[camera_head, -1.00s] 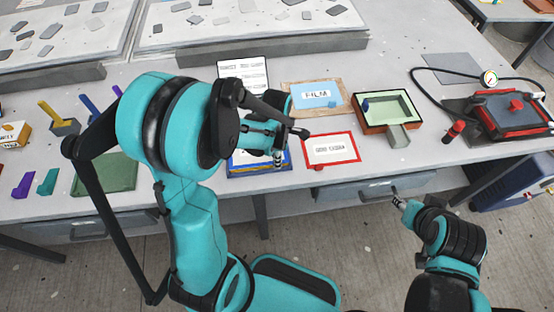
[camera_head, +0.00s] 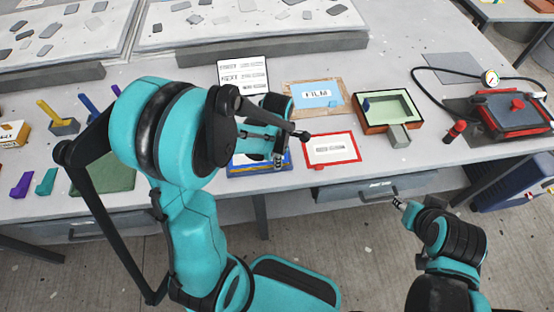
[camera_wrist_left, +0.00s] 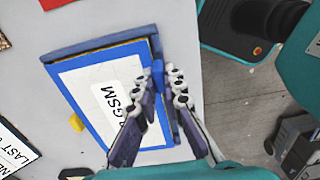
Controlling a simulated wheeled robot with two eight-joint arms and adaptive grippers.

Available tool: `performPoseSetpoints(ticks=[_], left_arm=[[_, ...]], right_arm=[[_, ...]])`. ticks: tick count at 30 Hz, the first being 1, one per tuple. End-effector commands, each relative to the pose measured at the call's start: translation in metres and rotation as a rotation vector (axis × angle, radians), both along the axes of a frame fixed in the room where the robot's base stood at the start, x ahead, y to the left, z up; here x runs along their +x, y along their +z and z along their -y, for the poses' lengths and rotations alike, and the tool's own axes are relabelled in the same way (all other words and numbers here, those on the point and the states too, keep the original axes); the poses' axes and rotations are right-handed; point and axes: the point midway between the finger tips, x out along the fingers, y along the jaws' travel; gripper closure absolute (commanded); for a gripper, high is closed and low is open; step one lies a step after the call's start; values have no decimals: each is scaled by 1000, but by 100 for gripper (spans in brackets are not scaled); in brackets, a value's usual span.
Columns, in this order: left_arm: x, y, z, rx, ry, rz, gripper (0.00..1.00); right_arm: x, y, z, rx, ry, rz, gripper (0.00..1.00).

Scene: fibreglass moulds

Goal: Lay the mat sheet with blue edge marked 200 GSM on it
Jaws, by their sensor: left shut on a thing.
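The blue-edged mat sheet (camera_wrist_left: 92,88) lies in a shallow tray in the left wrist view, its white label showing "GSM"; the number is hidden by a finger. In the head view the blue-edged sheet (camera_head: 243,163) is partly hidden by my left arm. My left gripper (camera_wrist_left: 163,88) is shut on a blue tab (camera_wrist_left: 158,74) at the sheet's edge. It also shows in the head view (camera_head: 278,158). A mould tray with a pale green inside (camera_head: 388,104) stands to its right. My right gripper (camera_head: 397,202) hangs before the table, its jaws too small to judge.
A red-edged sheet (camera_head: 331,149) lies right of my left gripper. Behind are a FILM sheet (camera_head: 318,94) and a card with printed lines (camera_head: 243,74). At the right stand a red-topped bottle (camera_head: 454,131) and a hose with a gauge (camera_head: 490,77).

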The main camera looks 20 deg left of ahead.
Motion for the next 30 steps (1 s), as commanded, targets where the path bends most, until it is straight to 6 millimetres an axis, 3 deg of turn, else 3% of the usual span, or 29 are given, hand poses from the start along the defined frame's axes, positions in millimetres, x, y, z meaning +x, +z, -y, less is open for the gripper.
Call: performPoseSetpoints(ticks=[30], left_arm=[[-1, -14, 0, 0, 0, 0, 100]], right_arm=[[0, -14, 0, 0, 0, 0, 60]])
